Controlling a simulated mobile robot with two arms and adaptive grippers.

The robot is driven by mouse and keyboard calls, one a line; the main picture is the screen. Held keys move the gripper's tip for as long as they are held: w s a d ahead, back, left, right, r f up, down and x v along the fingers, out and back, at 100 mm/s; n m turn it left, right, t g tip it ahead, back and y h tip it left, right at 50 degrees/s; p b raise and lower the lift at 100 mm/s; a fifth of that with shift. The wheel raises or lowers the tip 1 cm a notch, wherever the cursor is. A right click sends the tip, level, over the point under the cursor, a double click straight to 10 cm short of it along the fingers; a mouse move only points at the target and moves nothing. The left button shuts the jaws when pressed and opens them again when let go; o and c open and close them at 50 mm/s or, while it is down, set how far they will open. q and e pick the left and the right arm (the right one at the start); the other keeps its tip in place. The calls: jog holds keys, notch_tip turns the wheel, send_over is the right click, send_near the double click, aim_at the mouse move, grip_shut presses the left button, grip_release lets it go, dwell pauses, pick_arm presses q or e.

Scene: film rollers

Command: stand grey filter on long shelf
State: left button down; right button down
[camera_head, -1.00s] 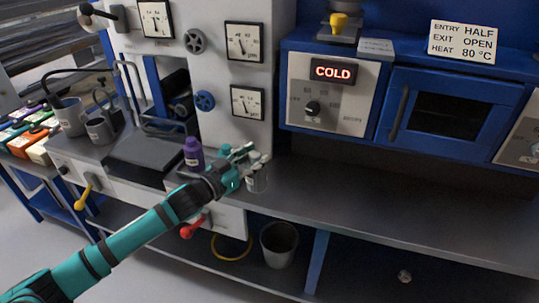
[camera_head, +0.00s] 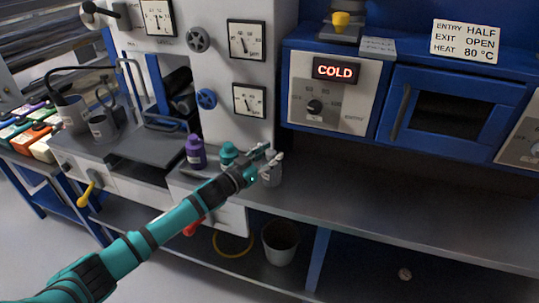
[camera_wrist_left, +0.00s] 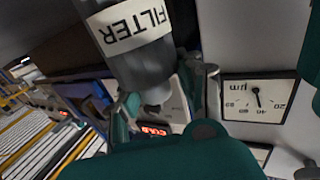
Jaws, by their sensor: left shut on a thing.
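My left gripper (camera_head: 268,160) is shut on the grey filter (camera_head: 271,176), a small grey cylinder beneath the fingers. In the left wrist view the filter (camera_wrist_left: 143,66) fills the upper left, with a white band reading "FILTER" upside down and a narrow stub at its lower end. In the head view it is at the left part of the long dark grey shelf (camera_head: 400,212), just right of the bottles. I cannot tell whether its base touches the shelf. My right gripper is not in view.
A purple bottle (camera_head: 195,152) and a teal bottle (camera_head: 228,153) stand left of the filter. A blue oven (camera_head: 450,107) and a "COLD" display (camera_head: 334,72) are above the shelf. The shelf is clear to the right. A grey bin (camera_head: 281,243) is below.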

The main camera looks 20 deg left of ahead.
pick_arm(q)
jog(key=c, duration=0.8)
grip_release()
jog(key=shift+f, duration=0.1)
jog(key=shift+c, duration=0.2)
jog(key=v, duration=1.2)
jog(key=shift+b, duration=0.4)
